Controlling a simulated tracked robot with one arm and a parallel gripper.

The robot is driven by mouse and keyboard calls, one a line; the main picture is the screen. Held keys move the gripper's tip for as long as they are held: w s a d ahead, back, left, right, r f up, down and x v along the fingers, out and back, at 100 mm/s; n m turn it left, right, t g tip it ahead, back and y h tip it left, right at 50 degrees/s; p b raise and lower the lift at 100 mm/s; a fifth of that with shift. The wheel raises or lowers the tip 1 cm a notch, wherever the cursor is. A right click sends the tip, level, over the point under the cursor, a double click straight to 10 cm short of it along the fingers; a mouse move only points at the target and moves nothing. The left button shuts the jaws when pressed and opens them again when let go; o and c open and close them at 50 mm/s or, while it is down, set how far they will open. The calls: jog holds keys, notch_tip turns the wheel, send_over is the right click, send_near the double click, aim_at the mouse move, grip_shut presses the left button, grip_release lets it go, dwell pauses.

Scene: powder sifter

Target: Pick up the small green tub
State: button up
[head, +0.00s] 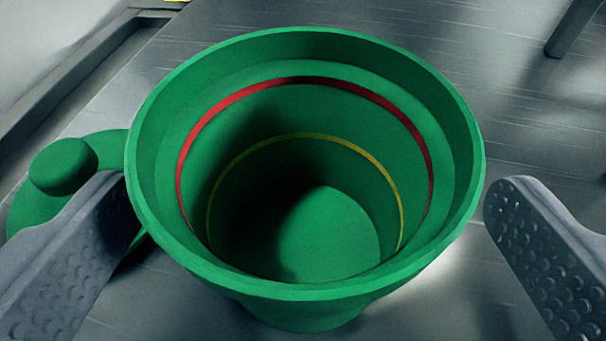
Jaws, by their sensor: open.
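The small green tub (335,222) stands upright on the metal surface, in the middle of the head view. It is open at the top and looks empty, with a red ring and a yellow ring on its inner wall. My gripper (315,225) is open, with one grey dimpled finger on each side of the tub. The left finger appears close to the tub's wall; I cannot tell whether it touches. The right finger is apart from the rim by a small gap.
A green lid with a round knob (63,166) lies to the left of the tub, partly behind my left finger. A raised metal edge (75,75) runs along the upper left. A dark post (574,25) stands at the upper right. The metal surface (530,125) is clear right of the tub.

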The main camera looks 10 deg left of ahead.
aim_at(306, 116)
jog(key=shift+b+x, duration=0.35)
jog(key=shift+x, duration=1.75)
jog(key=shift+a, duration=0.2)
jog(key=c, duration=0.9)
